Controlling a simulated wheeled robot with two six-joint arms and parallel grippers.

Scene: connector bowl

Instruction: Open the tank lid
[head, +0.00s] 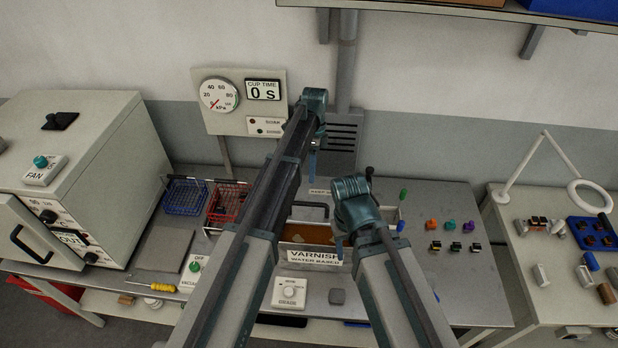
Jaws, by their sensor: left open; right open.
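The varnish tank (314,257), a grey box with a "VARNISH WATER BASED" label, stands at the middle of the bench. An amber-brown area (310,213) shows inside its rim, partly behind my arms. I cannot clearly make out the lid; my arms hide much of the tank top. A small black knob-like part (369,173) shows just behind my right wrist; I cannot tell what it belongs to. My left gripper (313,163) points down above the tank's back side, open. My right gripper (340,246) is open, low over the tank's front right; contact cannot be told.
Blue (185,196) and red (228,203) wire baskets stand left of the tank. A dial box (289,292) sits in front. Several small coloured connectors (450,225) lie to the right. A gauge panel (240,102) stands behind. A white oven-like cabinet (85,170) is at left.

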